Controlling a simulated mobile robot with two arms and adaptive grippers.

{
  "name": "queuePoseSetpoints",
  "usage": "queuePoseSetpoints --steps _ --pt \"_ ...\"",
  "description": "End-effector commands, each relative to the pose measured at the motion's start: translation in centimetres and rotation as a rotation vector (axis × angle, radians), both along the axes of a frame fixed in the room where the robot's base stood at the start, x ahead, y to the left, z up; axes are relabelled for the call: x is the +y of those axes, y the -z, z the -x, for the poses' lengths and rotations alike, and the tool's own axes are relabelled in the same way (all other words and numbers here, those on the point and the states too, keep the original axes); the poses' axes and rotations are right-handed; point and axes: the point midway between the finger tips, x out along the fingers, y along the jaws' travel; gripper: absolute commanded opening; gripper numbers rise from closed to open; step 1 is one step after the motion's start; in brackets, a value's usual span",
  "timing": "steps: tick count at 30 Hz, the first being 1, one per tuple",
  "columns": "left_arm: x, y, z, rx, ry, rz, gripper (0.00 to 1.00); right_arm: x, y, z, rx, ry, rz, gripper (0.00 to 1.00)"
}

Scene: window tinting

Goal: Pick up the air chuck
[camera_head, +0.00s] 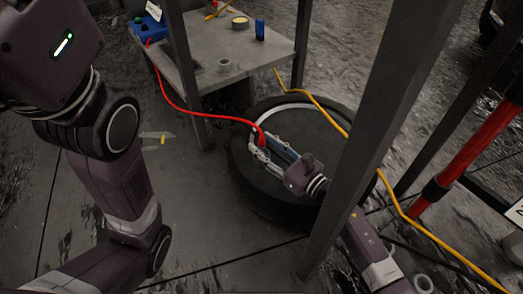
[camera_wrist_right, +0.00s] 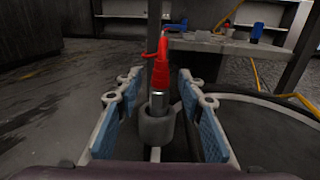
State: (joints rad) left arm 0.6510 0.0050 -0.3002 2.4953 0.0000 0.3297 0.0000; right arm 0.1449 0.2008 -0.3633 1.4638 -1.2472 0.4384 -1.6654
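The air chuck (camera_wrist_right: 158,85) has a red body and a metal lower end. In the right wrist view it stands upright in a grey cup-like holder (camera_wrist_right: 157,125). My right gripper (camera_wrist_right: 158,103) is open, with one blue-padded finger on each side of the chuck and a visible gap to both. In the head view my right gripper (camera_head: 268,140) is over the round black drum or tyre, and the red end of the air chuck (camera_head: 260,136) shows at its fingertips. The chuck's lower part is hidden there.
A red hose (camera_head: 185,108) runs from a blue box (camera_head: 148,28) on a grey table (camera_head: 250,50) to the chuck. A dark post (camera_head: 385,110) stands close to my right arm. A yellow hose (camera_head: 318,106) crosses the black drum or tyre (camera_head: 245,180).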

Motion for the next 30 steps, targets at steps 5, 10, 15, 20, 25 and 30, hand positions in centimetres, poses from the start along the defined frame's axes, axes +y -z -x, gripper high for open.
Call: queuePoseSetpoints --steps 5,10,15,20,25,30 --pt "-0.03 -0.05 0.42 -0.010 -0.001 -0.001 0.00 0.65 0.04 -0.69 0.001 0.000 0.001 0.36" --pt "-0.04 -0.09 0.39 -0.009 -0.001 -0.001 0.00 0.65 -0.01 -0.65 0.001 0.000 0.000 0.35" --pt "-0.05 -0.09 0.39 -0.009 -0.001 -0.001 0.00 0.64 -0.02 -0.65 0.001 0.000 -0.001 0.16" --pt "-0.06 -0.09 0.39 -0.009 -0.001 -0.001 0.00 0.63 -0.02 -0.64 0.001 0.000 -0.001 0.00" --pt "-0.06 -0.09 0.39 -0.009 -0.001 -0.001 0.00 0.64 -0.07 -0.65 0.000 0.000 -0.001 0.00" --pt "-0.06 -0.15 0.40 -0.010 0.000 -0.001 0.00 0.63 -0.14 -0.65 0.000 0.000 -0.001 0.00"
